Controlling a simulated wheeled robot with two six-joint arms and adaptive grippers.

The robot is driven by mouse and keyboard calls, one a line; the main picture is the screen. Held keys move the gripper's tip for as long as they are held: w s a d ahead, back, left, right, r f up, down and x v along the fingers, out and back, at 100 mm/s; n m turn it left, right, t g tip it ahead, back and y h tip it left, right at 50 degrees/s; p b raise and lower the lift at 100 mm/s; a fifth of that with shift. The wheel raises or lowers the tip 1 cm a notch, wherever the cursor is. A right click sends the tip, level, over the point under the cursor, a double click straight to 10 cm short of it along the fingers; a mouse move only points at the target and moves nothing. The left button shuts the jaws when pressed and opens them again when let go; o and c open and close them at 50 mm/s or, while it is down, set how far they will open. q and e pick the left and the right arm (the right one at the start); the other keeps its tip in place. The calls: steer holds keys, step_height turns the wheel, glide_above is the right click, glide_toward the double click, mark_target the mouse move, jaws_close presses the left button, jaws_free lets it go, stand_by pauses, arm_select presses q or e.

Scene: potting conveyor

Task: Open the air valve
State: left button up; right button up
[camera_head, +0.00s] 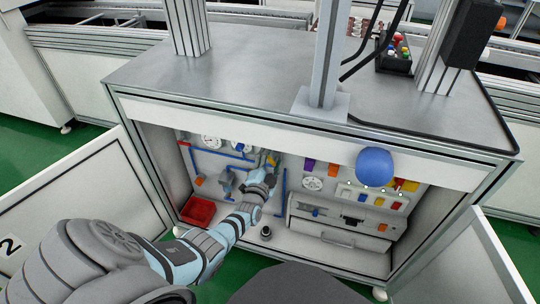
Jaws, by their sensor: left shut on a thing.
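My left arm reaches from the lower left into the open cabinet, and my left gripper (269,164) is at the panel on the cabinet's back wall. The gripper is shut on a small yellow part (274,158), which looks like the air valve's handle. The fingers cover most of it, so its exact turn cannot be told. Blue pipes (212,153) and round gauges (211,141) sit on the panel to the left of the gripper. My right gripper is not in view.
The cabinet's doors stand open at left (75,195) and right (458,258). A red bin (198,211) stands on the cabinet floor. A rounded blue object (375,167) is at the opening's right.

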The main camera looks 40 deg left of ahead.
arm_select(q)
steer(key=m, duration=0.3)
steer(key=shift+w+d+r+p, duration=0.1)
steer(key=shift+d+r+p, duration=0.05)
steer(key=shift+d+p, duration=0.2)
steer(key=m, duration=0.2)
steer(key=shift+w+d+m, duration=0.1)
steer(key=shift+d+m, duration=0.15)
steer(key=shift+m, duration=0.15)
steer(key=shift+d+m, duration=0.15)
steer(key=shift+m, duration=0.65)
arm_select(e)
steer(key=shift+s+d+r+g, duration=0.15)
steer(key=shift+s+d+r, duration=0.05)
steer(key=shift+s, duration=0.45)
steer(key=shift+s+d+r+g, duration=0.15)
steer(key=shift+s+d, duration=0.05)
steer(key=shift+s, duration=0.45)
arm_select(q)
steer(key=o, duration=1.2)
steer(key=shift+c, duration=0.2)
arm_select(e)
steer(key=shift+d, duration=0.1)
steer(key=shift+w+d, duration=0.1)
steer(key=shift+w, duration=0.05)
